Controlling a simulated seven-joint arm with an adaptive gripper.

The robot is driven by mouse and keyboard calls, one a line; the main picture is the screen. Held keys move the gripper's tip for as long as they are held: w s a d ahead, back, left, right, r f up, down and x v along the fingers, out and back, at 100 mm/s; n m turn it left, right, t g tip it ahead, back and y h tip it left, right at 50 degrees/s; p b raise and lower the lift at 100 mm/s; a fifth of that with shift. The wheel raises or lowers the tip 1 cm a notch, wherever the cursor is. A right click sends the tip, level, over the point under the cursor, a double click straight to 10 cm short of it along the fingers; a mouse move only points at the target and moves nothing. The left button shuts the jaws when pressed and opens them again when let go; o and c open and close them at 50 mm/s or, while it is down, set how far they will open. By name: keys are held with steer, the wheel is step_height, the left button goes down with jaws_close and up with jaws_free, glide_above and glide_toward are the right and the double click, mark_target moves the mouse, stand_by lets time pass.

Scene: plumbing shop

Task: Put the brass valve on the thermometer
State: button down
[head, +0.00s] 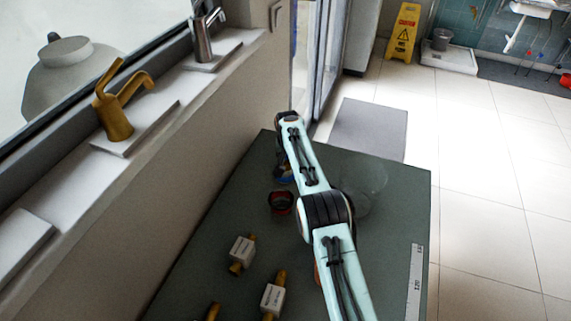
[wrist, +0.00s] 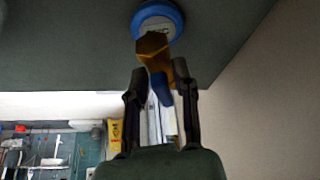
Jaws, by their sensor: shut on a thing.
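My gripper (wrist: 160,88) is shut on the brass valve (wrist: 153,46), which has a brass body and a blue part between the fingers. The thermometer (wrist: 157,10), a round pale dial with a blue rim, lies on the dark table just beyond the valve in the wrist view. The valve's end overlaps the dial's near edge in that view; I cannot tell whether they touch. In the head view, my arm hides most of the gripper, and only a bit of blue (head: 283,174) shows beside it.
A dark ring with red (head: 281,202) lies near the arm on the green table (head: 395,205). White-bodied brass fittings (head: 242,252) (head: 272,299) lie nearer. Clear round glassy things (head: 368,178) are right of the arm. A ruler (head: 414,285) lies along the right edge. A wall borders the left.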

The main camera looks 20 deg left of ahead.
mark_target(286, 165)
steer(key=shift+w+a+f, duration=0.2)
steer(key=shift+w+f, duration=0.15)
steer(key=shift+f, duration=1.75)
steer(key=shift+f, duration=0.1)
steer(key=c, duration=0.9)
jaws_free()
steer(key=shift+o, duration=0.2)
steer(key=shift+v, duration=1.05)
steer(key=v, duration=1)
steer(key=shift+s, duration=0.1)
